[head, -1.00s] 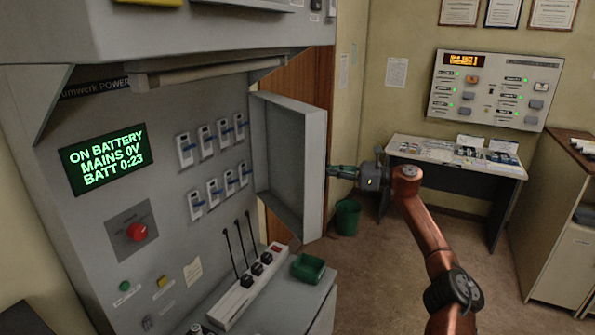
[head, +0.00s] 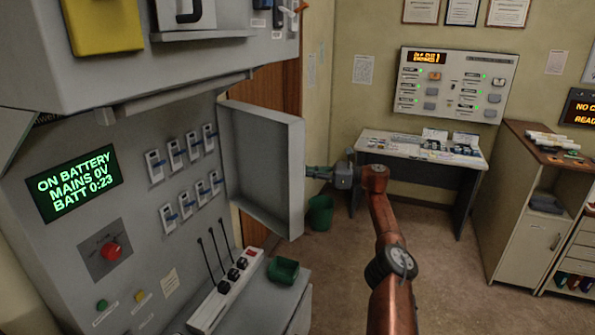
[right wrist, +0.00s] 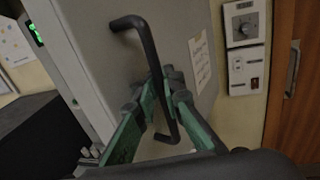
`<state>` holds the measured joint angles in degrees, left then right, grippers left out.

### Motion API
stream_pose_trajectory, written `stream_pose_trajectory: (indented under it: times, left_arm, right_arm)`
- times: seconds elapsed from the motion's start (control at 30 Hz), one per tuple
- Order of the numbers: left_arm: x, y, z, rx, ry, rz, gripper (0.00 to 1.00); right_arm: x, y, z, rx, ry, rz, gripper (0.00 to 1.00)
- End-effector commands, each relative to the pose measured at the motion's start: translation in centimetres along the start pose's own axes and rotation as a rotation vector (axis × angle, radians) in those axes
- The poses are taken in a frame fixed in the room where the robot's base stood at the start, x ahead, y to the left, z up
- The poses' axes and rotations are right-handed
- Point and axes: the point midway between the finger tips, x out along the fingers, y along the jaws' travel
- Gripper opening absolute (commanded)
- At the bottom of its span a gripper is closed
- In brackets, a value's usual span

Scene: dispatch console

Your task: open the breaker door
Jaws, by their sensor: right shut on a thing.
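The breaker door (head: 262,165) is a grey, shallow box-like panel. It stands swung out from the console, and two rows of breakers (head: 185,175) are exposed to its left. My right gripper (head: 312,172) is at the door's right side in the head view. In the right wrist view its green fingers (right wrist: 158,102) are shut on the dark bar handle (right wrist: 150,62) on the door's outer face (right wrist: 90,50). The handle is hidden in the head view. My left gripper is not in view.
A power strip (head: 225,300) with plugged cables and a green tray (head: 283,270) sit on the ledge below the door. A green bin (head: 320,212) stands on the floor beyond. A desk (head: 425,155) and a cabinet (head: 530,205) are at the right. The floor between is clear.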

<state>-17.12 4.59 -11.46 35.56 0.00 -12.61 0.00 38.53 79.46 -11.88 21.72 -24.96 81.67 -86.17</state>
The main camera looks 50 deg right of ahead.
Motion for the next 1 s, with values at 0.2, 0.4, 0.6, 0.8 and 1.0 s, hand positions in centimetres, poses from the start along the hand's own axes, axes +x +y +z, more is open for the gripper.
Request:
stream_pose_trajectory:
  times: [0.2,0.4,0.6,0.8,1.0]
  left_arm:
    - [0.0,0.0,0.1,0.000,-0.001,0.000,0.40]
    - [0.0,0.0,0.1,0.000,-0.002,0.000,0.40]
    - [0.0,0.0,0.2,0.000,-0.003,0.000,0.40]
    - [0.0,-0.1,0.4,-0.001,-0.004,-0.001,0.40]
    - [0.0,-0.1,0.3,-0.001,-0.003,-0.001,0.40]
  right_arm:
    - [-0.2,-0.1,-0.2,0.002,0.003,-0.003,0.00]
    - [-0.1,-0.1,-0.2,0.002,0.003,-0.003,0.13]
    - [0.1,0.0,-0.1,0.001,0.002,0.001,0.25]
    - [0.1,0.0,-0.1,0.000,0.001,0.001,0.25]
    - [-1.6,-0.1,-0.1,0.001,0.002,-0.002,0.25]
